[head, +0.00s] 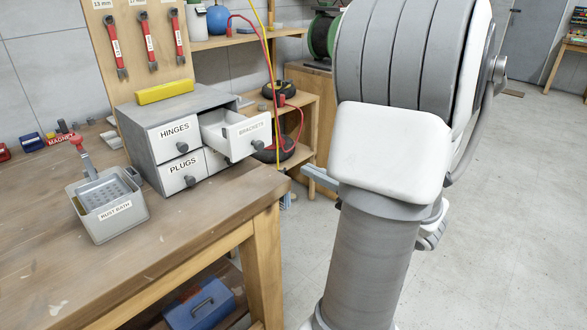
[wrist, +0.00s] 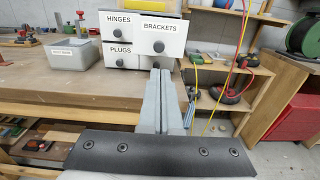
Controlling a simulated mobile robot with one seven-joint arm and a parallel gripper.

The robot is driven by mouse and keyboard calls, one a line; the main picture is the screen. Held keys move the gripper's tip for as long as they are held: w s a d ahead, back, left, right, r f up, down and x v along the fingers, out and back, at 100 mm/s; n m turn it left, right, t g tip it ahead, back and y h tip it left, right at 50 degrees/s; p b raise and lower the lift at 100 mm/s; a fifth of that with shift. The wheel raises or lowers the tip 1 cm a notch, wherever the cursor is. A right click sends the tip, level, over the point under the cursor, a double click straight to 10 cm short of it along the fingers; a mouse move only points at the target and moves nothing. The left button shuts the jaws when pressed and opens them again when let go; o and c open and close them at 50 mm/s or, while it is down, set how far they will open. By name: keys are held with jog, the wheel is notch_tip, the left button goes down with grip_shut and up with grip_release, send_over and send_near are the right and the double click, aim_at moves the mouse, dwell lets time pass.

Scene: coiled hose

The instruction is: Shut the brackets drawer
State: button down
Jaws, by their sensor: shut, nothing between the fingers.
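The brackets drawer (head: 240,126) is pulled out of the upper right of a small grey cabinet (head: 190,102) on the workbench. Its white labelled front and dark round knob also show in the wrist view (wrist: 172,34), standing nearer than the other fronts. My gripper (wrist: 160,72) is shut and empty, its fingers pointing toward the cabinet. Its tips appear just below the brackets front in the wrist view. In the head view the gripper (head: 310,173) shows partly beside my arm, right of the drawer front and apart from it. The rest is hidden behind my arm.
The hinges drawer (head: 176,130) and plugs drawer (head: 184,170) look shut. A yellow block (head: 165,92) lies on the cabinet. A rust bath tub (head: 112,217) stands left of it on the bench (head: 190,234). Shelves with cables (head: 300,100) are behind. Floor at right is clear.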

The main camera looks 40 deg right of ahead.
aim_at(261, 147)
jog(key=w, duration=0.4)
jog(key=w+b, duration=0.1)
jog(key=w, duration=0.3)
jog(key=w+a, duration=0.1)
jog(key=w, duration=0.3)
jog(key=shift+w+b, duration=0.3)
jog(key=shift+b, duration=0.1)
jog(key=w, duration=0.8)
jog(key=w+a+b, duration=0.1)
jog(key=w, duration=0.3)
jog(key=shift+w, duration=0.35)
jog(key=shift+s, duration=0.2)
